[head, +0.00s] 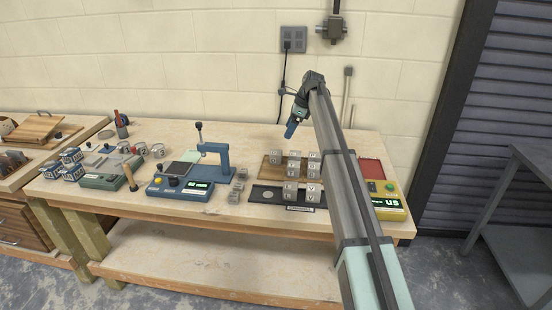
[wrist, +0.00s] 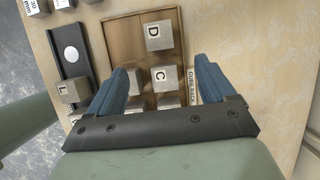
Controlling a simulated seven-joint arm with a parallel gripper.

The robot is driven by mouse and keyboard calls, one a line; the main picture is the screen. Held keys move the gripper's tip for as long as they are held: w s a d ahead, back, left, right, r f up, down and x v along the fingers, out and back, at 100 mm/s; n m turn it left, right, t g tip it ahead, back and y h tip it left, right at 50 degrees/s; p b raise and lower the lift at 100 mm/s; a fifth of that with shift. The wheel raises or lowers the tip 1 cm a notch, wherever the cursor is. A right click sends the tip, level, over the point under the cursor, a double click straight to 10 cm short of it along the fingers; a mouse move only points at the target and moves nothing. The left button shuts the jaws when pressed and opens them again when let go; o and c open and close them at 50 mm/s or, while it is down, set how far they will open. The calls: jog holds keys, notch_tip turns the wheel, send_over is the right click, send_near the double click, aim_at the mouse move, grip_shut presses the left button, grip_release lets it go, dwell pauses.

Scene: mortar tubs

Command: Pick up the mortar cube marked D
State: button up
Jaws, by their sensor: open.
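The grey mortar cube marked D (wrist: 160,36) sits on the brown cube rack (wrist: 122,45), near the top of the wrist view. A cube marked C (wrist: 163,79) lies below it in that view, with more cubes partly hidden behind my gripper. My gripper (wrist: 160,68) is open and empty above the rack, its blue fingers on either side of cube C, with D beyond the fingertips. In the head view, my gripper (head: 291,131) hangs over the back of the rack (head: 270,168).
A dark tray (wrist: 78,102) with a pale disc and a cube marked L (wrist: 69,92) lies beside the rack. In the head view, a blue press device (head: 182,190) stands to the left and a yellow device (head: 392,205) with a red top to the right.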

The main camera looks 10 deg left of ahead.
aim_at(277, 152)
jog(key=x, duration=0.8)
jog(key=shift+a+f, duration=0.1)
jog(key=shift+f, duration=0.15)
jog(key=shift+x, duration=2.7)
jog(key=shift+a+r, duration=0.1)
jog(key=shift+a, duration=0.05)
jog(key=shift+c, duration=0.3)
jog(key=c, duration=1.2)
